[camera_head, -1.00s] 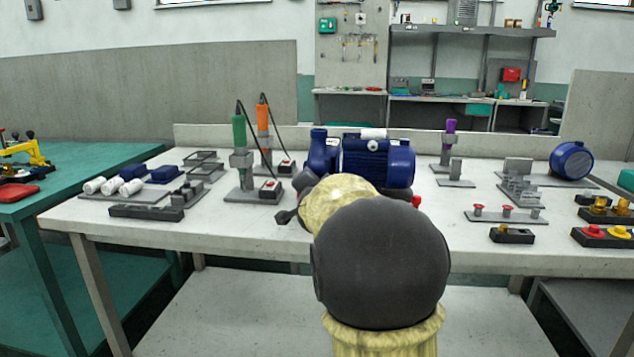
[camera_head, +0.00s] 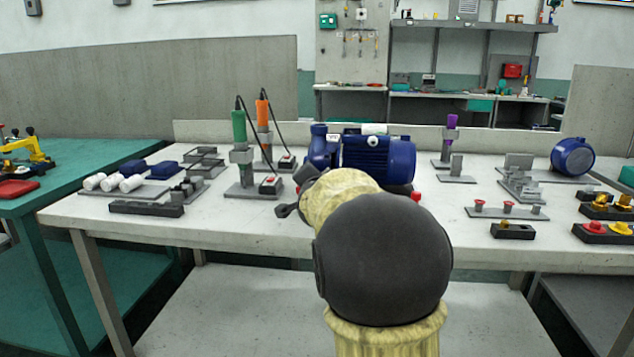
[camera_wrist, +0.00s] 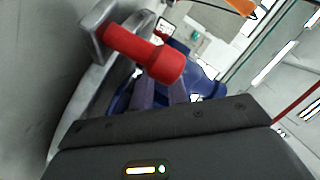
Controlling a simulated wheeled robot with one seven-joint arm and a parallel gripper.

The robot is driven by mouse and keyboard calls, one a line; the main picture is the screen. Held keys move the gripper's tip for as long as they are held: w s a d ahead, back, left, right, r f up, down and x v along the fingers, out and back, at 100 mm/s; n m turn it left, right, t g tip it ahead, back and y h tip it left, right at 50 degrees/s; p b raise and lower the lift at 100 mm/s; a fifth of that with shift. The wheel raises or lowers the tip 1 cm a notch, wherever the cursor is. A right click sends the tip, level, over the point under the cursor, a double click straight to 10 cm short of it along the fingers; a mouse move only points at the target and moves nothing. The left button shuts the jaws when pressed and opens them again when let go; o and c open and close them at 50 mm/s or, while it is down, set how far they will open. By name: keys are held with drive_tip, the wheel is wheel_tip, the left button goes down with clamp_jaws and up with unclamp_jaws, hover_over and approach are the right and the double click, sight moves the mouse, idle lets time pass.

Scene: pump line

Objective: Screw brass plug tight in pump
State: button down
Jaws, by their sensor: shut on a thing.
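The blue pump (camera_head: 378,158) stands on the grey bench behind my arm, which hides its lower front. In the wrist view its blue body (camera_wrist: 205,82) lies beyond the fingers. My gripper (camera_wrist: 160,88) points toward the pump, with its two fingers close together. The thing between the fingertips is too hidden to make out. No brass plug or pump port shows clearly at the fingers. A brass-coloured piece (camera_head: 503,226) sits in a small black holder at the bench's right front. In the head view my gripper is hidden behind my arm.
A red cylindrical handle (camera_wrist: 145,52) on a grey bracket is close to my fingers in the wrist view. A green-handled tool stand (camera_head: 240,150) and an orange-handled one (camera_head: 262,135) are left of the pump. Red-topped parts (camera_head: 507,207) stand to the right.

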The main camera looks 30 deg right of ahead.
drive_tip(key=c, duration=1.4)
unclamp_jaws()
drive_tip(key=shift+c, duration=0.2)
drive_tip(key=shift+r+p, duration=0.2)
drive_tip(key=shift+p, duration=0.35)
drive_tip(key=n+p, duration=0.1)
drive_tip(key=p, duration=0.3)
drive_tip(key=shift+a+r+n, duration=0.1)
drive_tip(key=shift+n, duration=0.3)
drive_tip(key=shift+n+g+p, duration=0.3)
drive_tip(key=shift+n+p, duration=0.2)
drive_tip(key=shift+p, duration=0.4)
drive_tip(key=shift+f, duration=0.25)
clamp_jaws()
